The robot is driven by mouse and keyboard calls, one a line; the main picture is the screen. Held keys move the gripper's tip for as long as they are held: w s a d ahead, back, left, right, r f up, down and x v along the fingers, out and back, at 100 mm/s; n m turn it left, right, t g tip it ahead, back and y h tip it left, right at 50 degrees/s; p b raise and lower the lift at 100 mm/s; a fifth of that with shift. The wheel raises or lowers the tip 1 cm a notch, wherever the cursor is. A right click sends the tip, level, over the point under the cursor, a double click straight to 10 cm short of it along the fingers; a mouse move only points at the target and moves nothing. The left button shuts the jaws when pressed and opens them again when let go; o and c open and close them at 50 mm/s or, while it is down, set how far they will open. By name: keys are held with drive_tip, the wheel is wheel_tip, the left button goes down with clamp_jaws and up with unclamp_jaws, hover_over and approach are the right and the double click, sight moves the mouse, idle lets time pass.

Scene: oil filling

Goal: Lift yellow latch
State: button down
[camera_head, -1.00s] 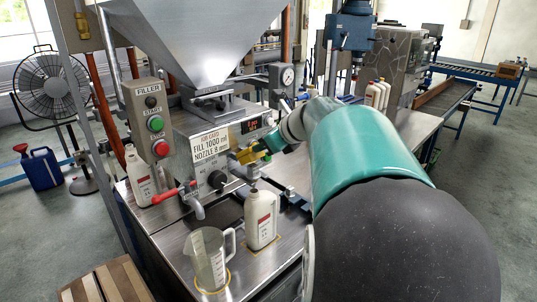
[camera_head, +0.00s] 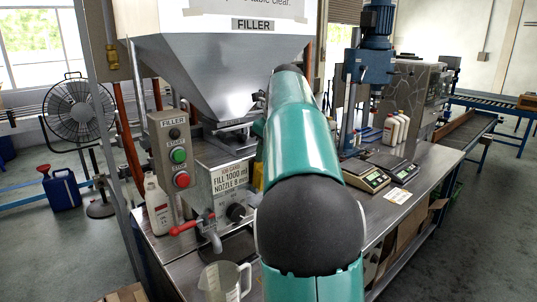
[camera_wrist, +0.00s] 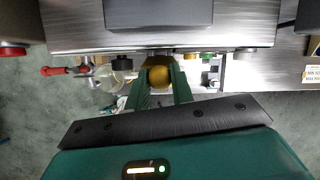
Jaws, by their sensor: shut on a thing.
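The yellow latch (camera_wrist: 158,75) shows as a rounded yellow end between the two green fingers of my gripper (camera_wrist: 160,80) in the wrist view. My gripper is shut on it, just in front of the filler's front panel. In the camera_head view my arm covers the gripper and most of the latch. Only a small yellow sliver (camera_head: 258,177) shows at the arm's left edge, beside the filler's label. The latch's exact tilt cannot be told.
The filler's steel hopper (camera_head: 215,75) rises above my gripper. The red-handled tap (camera_head: 203,229) and a clear measuring jug (camera_head: 222,281) are to the left. Scales (camera_head: 362,178) and white bottles (camera_head: 395,130) stand on the bench to the right.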

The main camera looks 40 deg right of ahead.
drive_tip(key=shift+w, duration=0.35)
drive_tip(key=c, duration=1.2)
unclamp_jaws()
drive_tip(key=shift+c, duration=0.2)
drive_tip(key=shift+r, duration=0.1)
drive_tip(key=v, duration=1.3)
drive_tip(key=shift+s+r, duration=0.25)
drive_tip(key=shift+r, duration=0.05)
drive_tip(key=shift+c, duration=0.2)
